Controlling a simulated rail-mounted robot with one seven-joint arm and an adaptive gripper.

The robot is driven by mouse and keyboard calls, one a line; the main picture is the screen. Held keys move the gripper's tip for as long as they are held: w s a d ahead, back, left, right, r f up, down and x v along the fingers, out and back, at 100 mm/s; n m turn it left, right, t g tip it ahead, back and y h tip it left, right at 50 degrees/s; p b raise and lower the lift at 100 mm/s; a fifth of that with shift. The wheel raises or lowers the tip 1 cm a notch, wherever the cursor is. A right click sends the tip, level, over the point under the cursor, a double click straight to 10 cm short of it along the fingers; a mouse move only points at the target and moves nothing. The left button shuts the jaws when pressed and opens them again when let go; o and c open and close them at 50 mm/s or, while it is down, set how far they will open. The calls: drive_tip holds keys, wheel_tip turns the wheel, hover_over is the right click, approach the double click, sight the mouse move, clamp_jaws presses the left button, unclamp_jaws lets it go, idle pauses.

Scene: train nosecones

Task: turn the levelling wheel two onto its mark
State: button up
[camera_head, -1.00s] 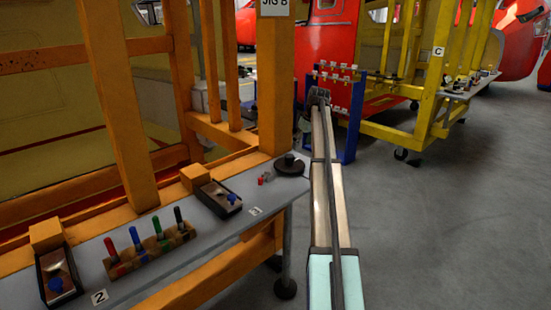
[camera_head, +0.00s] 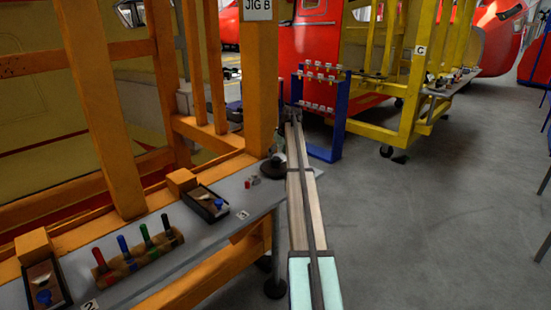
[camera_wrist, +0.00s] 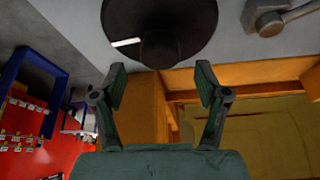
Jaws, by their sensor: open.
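A dark round wheel (camera_wrist: 185,18) with a raised round hub (camera_wrist: 162,48) fills the top middle of the wrist view. A white line (camera_wrist: 125,42) lies on its left part. No number shows on the wheel. My gripper (camera_wrist: 161,73) is open and empty, its two dark fingers apart just below the wheel in the picture. I cannot tell whether they touch it. In the head view a dark wheel (camera_head: 272,169) with a knob sits at the far end of the grey shelf (camera_head: 190,243). I cannot make out my gripper's fingers there.
The orange frame (camera_head: 104,125) stands behind the shelf. The shelf holds small trays (camera_head: 207,203) and a rack of coloured handles (camera_head: 135,258). A hammer (camera_wrist: 275,20) lies right of the wheel. A blue stand (camera_head: 335,125) is beyond. Grey floor (camera_head: 430,230) is clear at right.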

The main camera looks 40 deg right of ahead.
sight(276, 158)
drive_tip(key=shift+p+x, duration=0.35)
drive_tip(key=shift+x, duration=1.9)
drive_tip(key=shift+a, duration=0.1)
clamp_jaws()
